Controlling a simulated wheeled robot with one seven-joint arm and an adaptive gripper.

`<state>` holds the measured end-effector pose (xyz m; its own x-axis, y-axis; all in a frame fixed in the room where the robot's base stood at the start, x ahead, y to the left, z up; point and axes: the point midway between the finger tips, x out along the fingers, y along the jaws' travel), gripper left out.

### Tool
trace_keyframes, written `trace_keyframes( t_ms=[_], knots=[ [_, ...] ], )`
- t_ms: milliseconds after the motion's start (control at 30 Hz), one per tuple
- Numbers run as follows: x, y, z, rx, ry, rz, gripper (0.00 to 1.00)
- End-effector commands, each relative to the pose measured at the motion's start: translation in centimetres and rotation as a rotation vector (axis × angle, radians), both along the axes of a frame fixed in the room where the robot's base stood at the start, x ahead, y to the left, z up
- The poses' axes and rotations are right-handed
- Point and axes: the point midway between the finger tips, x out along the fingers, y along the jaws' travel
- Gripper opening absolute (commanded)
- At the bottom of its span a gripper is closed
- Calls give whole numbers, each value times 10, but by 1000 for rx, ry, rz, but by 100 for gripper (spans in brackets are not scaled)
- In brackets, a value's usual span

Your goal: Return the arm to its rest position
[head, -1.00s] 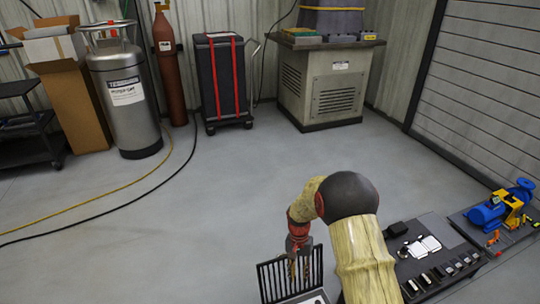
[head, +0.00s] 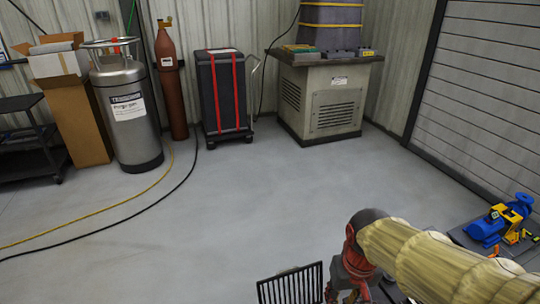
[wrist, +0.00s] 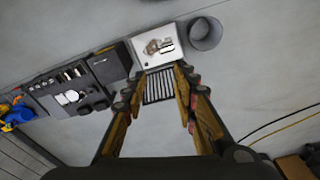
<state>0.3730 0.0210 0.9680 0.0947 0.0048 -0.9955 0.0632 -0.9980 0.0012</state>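In the head view my gripper (head: 345,292) is at the bottom edge, partly cut off. My arm comes in from the lower right, and its wrist end hangs down just right of a black slatted rack (head: 290,285).
A white-topped surface (wrist: 146,58) with small items, a grey bin (wrist: 206,33) and a dark bench (wrist: 45,100) lie below. A blue pump (head: 488,228) is at right. Gas cylinders (head: 128,110), a red-strapped cart (head: 222,95) and a machine cabinet (head: 325,100) stand behind. The middle floor is clear.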

Motion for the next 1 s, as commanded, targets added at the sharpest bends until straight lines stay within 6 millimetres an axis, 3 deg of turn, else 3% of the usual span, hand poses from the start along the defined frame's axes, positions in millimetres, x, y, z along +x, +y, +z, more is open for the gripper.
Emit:
trace_keyframes(
  t_ms=[33,300,533,733,1000],
  knots=[
    [-12,-3,14,3,-34,-5,28],
    [-61,-13,66,10,-209,-33,28],
    [-74,-18,112,15,-359,-52,28],
    [-77,-21,127,14,-399,-62,28],
    [-77,-21,126,14,-397,-63,28]
  ],
)
